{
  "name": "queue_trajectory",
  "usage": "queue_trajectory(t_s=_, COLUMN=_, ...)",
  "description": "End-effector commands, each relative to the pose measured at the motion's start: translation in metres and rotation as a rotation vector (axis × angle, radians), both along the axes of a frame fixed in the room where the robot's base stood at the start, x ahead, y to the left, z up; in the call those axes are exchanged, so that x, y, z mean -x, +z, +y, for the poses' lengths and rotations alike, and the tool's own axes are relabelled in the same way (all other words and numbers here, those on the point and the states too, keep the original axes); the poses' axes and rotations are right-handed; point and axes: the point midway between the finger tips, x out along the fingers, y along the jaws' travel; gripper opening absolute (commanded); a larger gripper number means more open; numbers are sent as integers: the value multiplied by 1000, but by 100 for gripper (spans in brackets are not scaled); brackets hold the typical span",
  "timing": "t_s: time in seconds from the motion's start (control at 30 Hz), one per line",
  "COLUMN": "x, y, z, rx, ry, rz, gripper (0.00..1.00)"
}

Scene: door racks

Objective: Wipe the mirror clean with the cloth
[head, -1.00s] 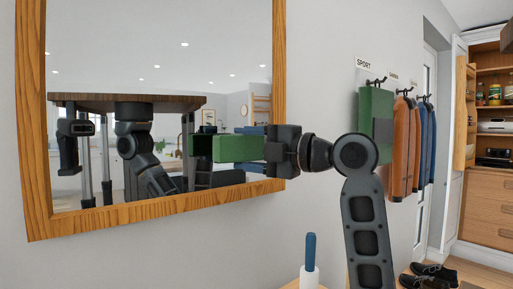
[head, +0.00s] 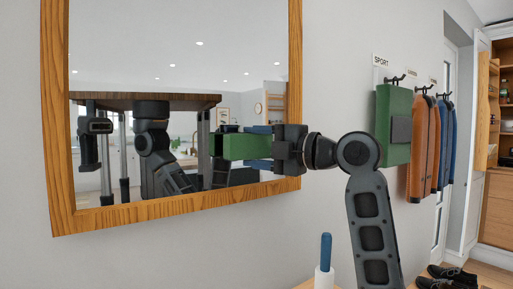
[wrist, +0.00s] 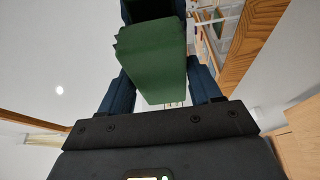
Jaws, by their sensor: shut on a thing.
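The mirror (head: 180,50) hangs on the wall at the left of the head view, in a wooden frame (head: 180,212). I see no clear smudge on its glass. My gripper (head: 258,147) is in front of the mirror's lower right part, shut on a green cloth (head: 238,147). The cloth looks like a thick block and points left. In the wrist view the cloth (wrist: 155,60) sits between the blue fingers, with a dark green shape, likely its reflection, at its far end. I cannot tell whether the cloth touches the glass.
A blue-handled brush (head: 326,252) in a white holder stands below the mirror. A green bag (head: 393,110) and brown and blue coats (head: 425,145) hang on hooks at the right. Dark shoes (head: 450,275) lie at the lower right. A wooden cabinet (head: 497,210) stands beyond.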

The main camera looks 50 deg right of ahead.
Motion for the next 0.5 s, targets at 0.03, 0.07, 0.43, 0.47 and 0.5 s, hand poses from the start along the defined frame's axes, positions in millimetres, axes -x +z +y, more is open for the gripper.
queue_trajectory(t_s=0.03, x=0, y=0, z=0, rx=0, ry=0, rz=0, gripper=39)
queue_trajectory(t_s=0.07, x=-1, y=0, z=0, rx=0, ry=0, rz=0, gripper=39)
queue_trajectory(t_s=0.43, x=-7, y=0, z=-2, rx=0, ry=1, rz=-1, gripper=39)
queue_trajectory(t_s=0.47, x=-8, y=0, z=-2, rx=0, ry=1, rz=-1, gripper=39)
queue_trajectory(t_s=0.5, x=-9, y=0, z=-2, rx=0, ry=1, rz=0, gripper=39)
